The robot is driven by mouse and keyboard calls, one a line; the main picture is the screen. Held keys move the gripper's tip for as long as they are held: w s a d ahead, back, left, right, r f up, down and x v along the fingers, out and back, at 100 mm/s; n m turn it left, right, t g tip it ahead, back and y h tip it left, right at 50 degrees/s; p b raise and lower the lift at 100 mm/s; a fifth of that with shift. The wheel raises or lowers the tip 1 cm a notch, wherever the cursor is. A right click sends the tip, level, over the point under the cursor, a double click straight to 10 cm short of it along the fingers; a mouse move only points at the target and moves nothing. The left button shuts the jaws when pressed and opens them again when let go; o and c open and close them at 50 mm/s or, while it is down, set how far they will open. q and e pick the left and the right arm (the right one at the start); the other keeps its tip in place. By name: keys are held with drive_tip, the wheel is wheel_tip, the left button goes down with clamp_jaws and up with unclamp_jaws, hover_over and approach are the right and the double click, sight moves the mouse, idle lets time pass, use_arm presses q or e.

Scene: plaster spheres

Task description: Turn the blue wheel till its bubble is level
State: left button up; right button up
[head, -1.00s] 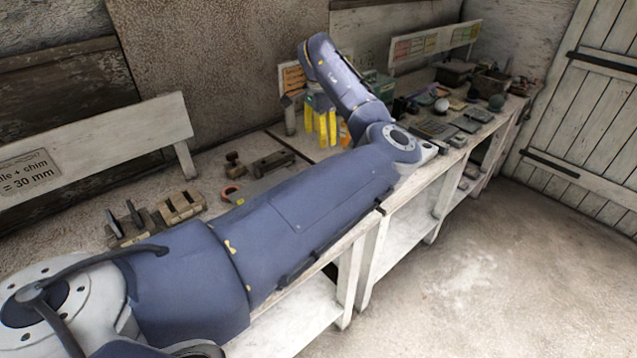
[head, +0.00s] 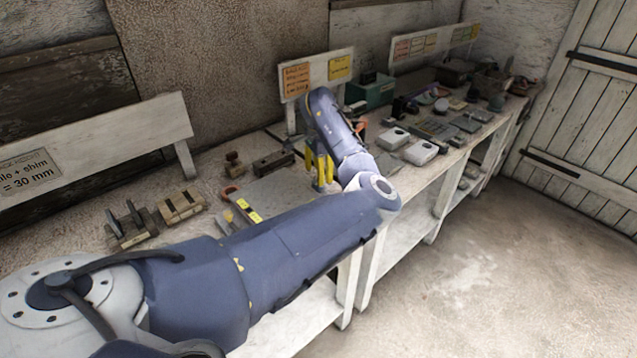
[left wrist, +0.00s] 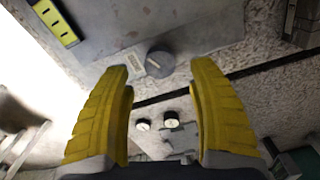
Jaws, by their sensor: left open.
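My left gripper (head: 322,178) is open and points down over the bench in the head view. In the left wrist view its yellow fingers (left wrist: 162,72) stand apart with nothing held between them. A dark grey round knob (left wrist: 159,64) shows beyond and between the fingertips, next to a small pale label; I cannot tell whether it is the blue wheel. A yellow strip with dark marks (left wrist: 58,20) lies at the upper left there, and it also shows on the bench in the head view (head: 248,210). No bubble can be read. My right gripper is not in view.
Two small white-faced round pieces (left wrist: 143,124) sit low between the fingers. Wooden blocks (head: 181,206) and a dark block (head: 273,163) lie on the bench. A green box (head: 370,90) and white-topped boxes (head: 420,151) stand farther along.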

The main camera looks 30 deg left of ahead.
use_arm(q)
drive_tip(key=shift+f, duration=1.95)
drive_tip(key=shift+c, duration=0.3)
clamp_jaws()
